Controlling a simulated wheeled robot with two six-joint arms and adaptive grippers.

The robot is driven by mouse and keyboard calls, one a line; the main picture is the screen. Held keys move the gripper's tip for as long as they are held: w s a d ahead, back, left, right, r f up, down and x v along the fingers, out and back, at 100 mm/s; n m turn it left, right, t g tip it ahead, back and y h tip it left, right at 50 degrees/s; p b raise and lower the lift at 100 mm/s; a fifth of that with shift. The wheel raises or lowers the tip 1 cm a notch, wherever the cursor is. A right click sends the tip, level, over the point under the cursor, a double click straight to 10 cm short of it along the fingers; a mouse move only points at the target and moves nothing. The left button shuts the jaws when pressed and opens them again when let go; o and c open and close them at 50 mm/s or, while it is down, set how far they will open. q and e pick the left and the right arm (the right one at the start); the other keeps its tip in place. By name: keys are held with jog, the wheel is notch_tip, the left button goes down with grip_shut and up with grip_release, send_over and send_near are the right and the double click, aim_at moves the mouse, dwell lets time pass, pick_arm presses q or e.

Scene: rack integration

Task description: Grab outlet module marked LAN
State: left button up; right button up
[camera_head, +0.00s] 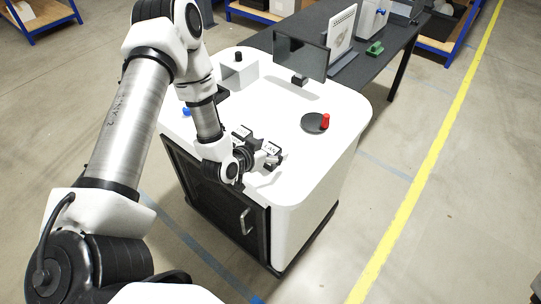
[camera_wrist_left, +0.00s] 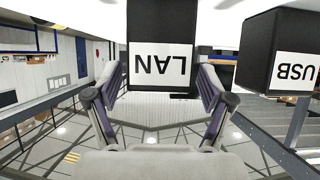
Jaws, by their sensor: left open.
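The LAN outlet module (camera_wrist_left: 162,65) is a black block with a white label reading LAN, upside down in the left wrist view. It lies between the two spread fingers of my left gripper (camera_wrist_left: 158,92), which is open. I cannot tell whether either finger touches it. In the head view my left gripper (camera_head: 265,158) is at the near edge of the white cabinet top, and the module is partly hidden by it. My right gripper is not in view.
A USB module (camera_wrist_left: 294,68) stands beside the LAN module, to the right in the wrist view. On the white cabinet (camera_head: 318,190) are a red knob (camera_head: 325,120) on a black disc and a dark screen (camera_head: 300,58). A dark table (camera_head: 385,55) stands behind.

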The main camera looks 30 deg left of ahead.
pick_arm(q)
jog(key=shift+s, duration=0.1)
jog(key=c, duration=1.3)
jog(key=shift+r, duration=0.1)
